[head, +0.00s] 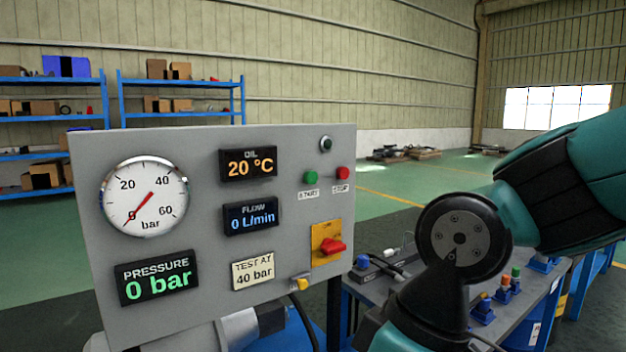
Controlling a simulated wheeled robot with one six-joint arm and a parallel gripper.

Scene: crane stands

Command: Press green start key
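The green start key (310,177) is a round button at the upper right of a grey control panel (205,142). A small START label (308,194) is below it. The red stop button (343,173) is just to its right. Nothing covers the green key. My arm comes in from the right and bends down in front of the bench. My gripper is outside this view, so its distance from the key and its opening do not show.
The panel also carries a pressure gauge (145,197) near 0 bar, displays reading 0 bar (157,278), 20 °C (248,164) and 0 L/min (250,216), and a red rotary switch (331,246) on a yellow plate. A bench (535,310) with fittings stands at the right.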

